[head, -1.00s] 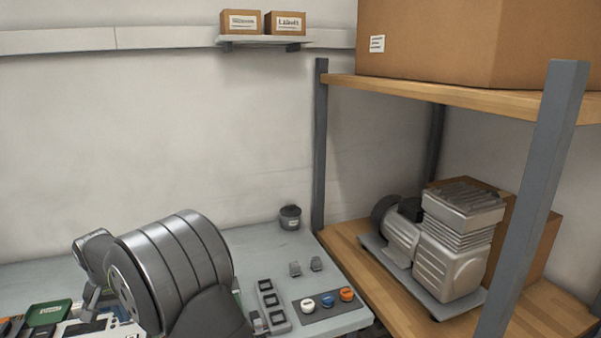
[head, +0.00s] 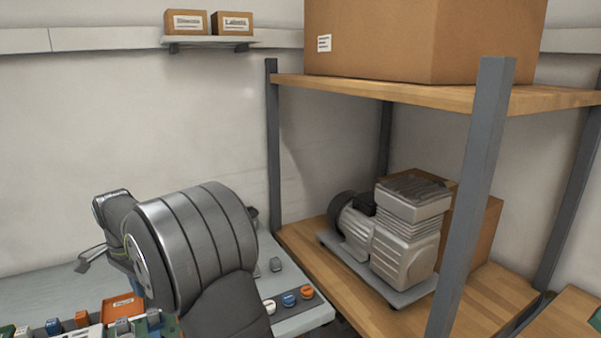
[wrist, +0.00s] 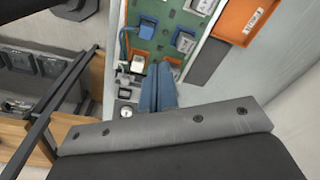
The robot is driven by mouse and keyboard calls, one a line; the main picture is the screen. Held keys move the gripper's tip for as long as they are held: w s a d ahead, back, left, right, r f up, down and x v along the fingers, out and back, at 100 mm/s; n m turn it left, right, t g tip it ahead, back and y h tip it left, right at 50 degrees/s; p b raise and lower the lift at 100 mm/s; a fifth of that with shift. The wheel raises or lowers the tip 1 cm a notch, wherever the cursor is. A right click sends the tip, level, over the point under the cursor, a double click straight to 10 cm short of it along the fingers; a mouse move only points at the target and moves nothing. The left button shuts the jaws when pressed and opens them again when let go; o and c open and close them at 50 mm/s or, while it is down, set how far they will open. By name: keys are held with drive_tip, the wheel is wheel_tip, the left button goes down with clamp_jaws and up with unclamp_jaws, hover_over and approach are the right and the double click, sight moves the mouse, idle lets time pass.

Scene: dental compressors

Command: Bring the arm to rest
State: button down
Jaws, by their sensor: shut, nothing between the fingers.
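My gripper (wrist: 158,82) shows in the wrist view as two blue fingers close together, shut and empty. It is above the bench, pointing toward a green board (wrist: 178,32) with blue and grey connectors. I cannot tell its exact height above the bench. In the head view my arm (head: 190,245) fills the lower left, over the bench (head: 40,284), and its bulk mostly hides the gripper.
A wooden rack (head: 310,245) to the right holds a compressor (head: 400,245) and a large carton (head: 400,40). White, blue and orange caps (head: 289,299) lie at the bench's front corner. An orange tray (wrist: 238,20) is beside the board. A wall shelf (head: 215,42) carries two small boxes.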

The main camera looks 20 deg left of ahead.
drive_tip(key=shift+w+d+r+m, duration=0.25)
drive_tip(key=shift+w+d+m, duration=0.2)
drive_tip(key=shift+d+m, duration=0.15)
drive_tip(key=shift+w+d+r+m, duration=0.2)
drive_tip(key=shift+w+d+m, duration=0.3)
drive_tip(key=shift+d, duration=0.1)
drive_tip(key=c, duration=2)
unclamp_jaws()
drive_tip(key=o, duration=2)
drive_tip(key=w+d+m, duration=0.4)
drive_tip(key=w+d, duration=0.2)
drive_tip(key=d, duration=0.5)
drive_tip(key=shift+w+d+f+g, duration=0.2)
drive_tip(key=shift+w+d+g, duration=0.05)
drive_tip(key=shift+w+g, duration=0.1)
wheel_tip(320, 180, down, 10)
drive_tip(key=shift+r, duration=0.1)
drive_tip(key=shift+r, duration=0.1)
wheel_tip(320, 180, up, 10)
drive_tip(key=shift+c, duration=0.2)
